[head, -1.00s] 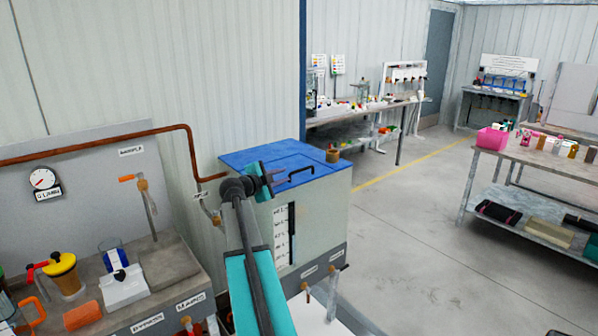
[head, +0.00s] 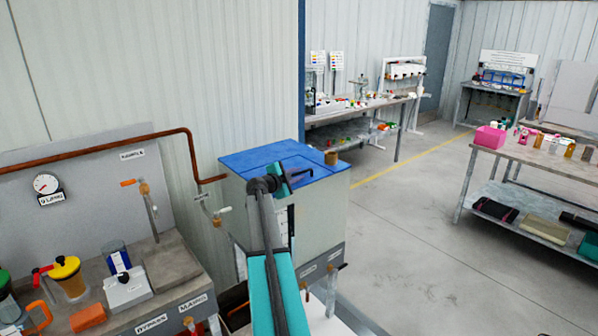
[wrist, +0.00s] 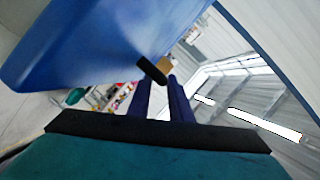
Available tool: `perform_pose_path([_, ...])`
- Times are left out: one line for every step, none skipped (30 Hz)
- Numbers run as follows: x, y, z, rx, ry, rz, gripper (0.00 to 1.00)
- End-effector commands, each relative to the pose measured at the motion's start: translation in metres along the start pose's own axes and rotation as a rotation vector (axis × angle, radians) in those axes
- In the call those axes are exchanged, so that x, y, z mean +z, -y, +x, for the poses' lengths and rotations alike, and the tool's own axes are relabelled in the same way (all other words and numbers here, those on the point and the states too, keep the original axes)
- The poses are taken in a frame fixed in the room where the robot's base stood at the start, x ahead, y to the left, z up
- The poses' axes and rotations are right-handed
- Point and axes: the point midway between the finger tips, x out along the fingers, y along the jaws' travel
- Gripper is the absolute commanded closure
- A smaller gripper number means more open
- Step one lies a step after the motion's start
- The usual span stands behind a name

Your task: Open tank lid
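The grey tank (head: 323,215) stands against the wall in the head view. Its blue lid (head: 255,157) lies flat on top and looks closed. The lid's dark handle (head: 304,170) shows only in part behind my gripper (head: 292,179), which is over the lid's front edge. In the wrist view, the blue lid (wrist: 85,45) fills the upper left. My gripper's two dark fingers (wrist: 162,98) show a gap between them and look open. Nothing is clearly held. Whether the fingers touch the handle cannot be told.
A copper pipe (head: 192,160) runs along the wall left of the tank. A bench with a gauge (head: 45,184) and jars is at left. Open floor (head: 415,240) lies to the right.

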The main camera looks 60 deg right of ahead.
Motion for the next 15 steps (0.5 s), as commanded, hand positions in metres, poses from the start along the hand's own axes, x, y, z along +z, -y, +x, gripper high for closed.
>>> perform_pose_path([0.000, 0.003, 0.006, 0.000, 0.000, 0.000, 0.81])
perform_pose_path([0.000, 0.003, 0.009, 0.000, 0.000, 0.000, 0.81])
perform_pose_path([0.000, 0.003, 0.012, 0.000, 0.000, 0.000, 0.81])
perform_pose_path([0.000, 0.003, 0.014, -0.001, 0.001, 0.001, 0.81])
perform_pose_path([0.000, 0.003, 0.016, -0.001, 0.001, 0.001, 0.81])
perform_pose_path([0.000, 0.002, 0.018, -0.001, 0.001, 0.001, 0.81])
perform_pose_path([0.000, 0.002, 0.019, -0.001, 0.001, 0.001, 0.81])
perform_pose_path([0.000, 0.002, 0.020, -0.001, 0.001, 0.001, 0.81])
perform_pose_path([0.000, 0.001, 0.021, -0.001, 0.001, 0.001, 0.81])
perform_pose_path([0.000, 0.001, 0.022, -0.001, 0.001, 0.001, 0.81])
perform_pose_path([0.000, 0.001, 0.022, -0.001, 0.001, 0.001, 0.81])
perform_pose_path([0.001, 0.001, 0.022, -0.001, 0.001, 0.001, 0.81])
perform_pose_path([0.001, 0.001, 0.022, -0.001, 0.001, 0.001, 0.81])
perform_pose_path([0.001, 0.001, 0.022, -0.001, 0.001, 0.001, 0.81])
perform_pose_path([0.001, 0.000, 0.022, -0.001, 0.001, 0.001, 0.81])
